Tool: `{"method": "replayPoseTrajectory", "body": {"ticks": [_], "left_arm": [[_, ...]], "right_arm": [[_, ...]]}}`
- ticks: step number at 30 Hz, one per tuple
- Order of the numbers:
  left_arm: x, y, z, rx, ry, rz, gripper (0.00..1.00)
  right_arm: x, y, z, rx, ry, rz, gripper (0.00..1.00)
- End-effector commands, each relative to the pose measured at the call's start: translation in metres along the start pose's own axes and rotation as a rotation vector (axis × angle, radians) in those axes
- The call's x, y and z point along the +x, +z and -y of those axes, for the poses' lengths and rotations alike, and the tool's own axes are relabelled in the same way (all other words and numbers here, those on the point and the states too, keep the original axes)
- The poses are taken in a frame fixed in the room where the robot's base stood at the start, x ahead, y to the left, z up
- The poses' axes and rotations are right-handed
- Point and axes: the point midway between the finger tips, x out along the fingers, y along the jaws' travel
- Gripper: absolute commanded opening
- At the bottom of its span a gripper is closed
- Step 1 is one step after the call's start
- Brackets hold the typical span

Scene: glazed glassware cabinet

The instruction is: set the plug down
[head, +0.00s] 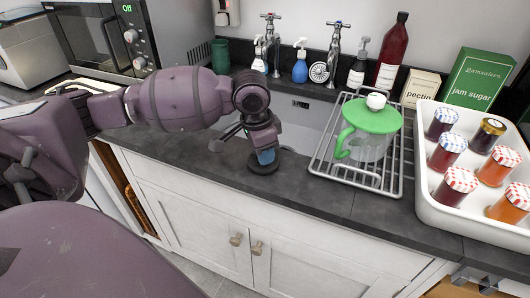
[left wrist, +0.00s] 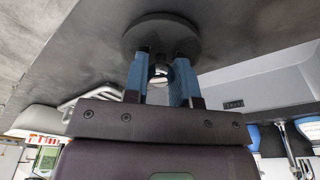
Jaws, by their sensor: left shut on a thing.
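The plug (head: 262,170) is a dark round disc at the counter's front strip, before the sink. In the left wrist view the plug (left wrist: 160,30) lies flat-on beyond my fingertips. My left gripper (head: 265,156) points down over it, its blue fingers shut on the plug's middle part. In the left wrist view the left gripper (left wrist: 162,68) has a finger on each side of a small pale-and-dark part. The disc is level and at or very close to the counter (head: 330,197); I cannot tell if it touches. My right gripper is not in view.
The sink (head: 300,122) lies behind the plug. A wire rack (head: 384,187) with a green-lidded glass jug (head: 368,148) stands to the right, then a white tray (head: 440,212) of several jam jars. Dark counter between plug and rack is bare.

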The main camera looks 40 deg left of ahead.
Motion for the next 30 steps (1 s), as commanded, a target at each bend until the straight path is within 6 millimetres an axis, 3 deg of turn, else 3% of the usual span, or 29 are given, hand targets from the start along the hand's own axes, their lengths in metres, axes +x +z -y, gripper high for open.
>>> {"method": "replayPoseTrajectory", "body": {"ticks": [12, 13, 18, 26, 30], "left_arm": [[0.003, 0.0, 0.001, 0.0, -0.002, -0.003, 0.0], [0.004, 0.0, 0.001, 0.0, -0.002, -0.002, 0.28], [0.004, 0.0, 0.001, 0.0, -0.002, -0.002, 0.51], [0.003, 0.0, 0.001, 0.0, -0.002, -0.002, 0.51], [-0.007, -0.001, 0.0, 0.0, -0.004, -0.005, 0.51]], "right_arm": [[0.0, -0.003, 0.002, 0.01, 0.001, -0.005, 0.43], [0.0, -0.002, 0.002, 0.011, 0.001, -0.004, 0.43], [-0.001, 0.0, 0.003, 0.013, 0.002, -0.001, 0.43], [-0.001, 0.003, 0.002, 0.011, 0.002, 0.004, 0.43], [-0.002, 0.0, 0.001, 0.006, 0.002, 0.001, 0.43]]}}
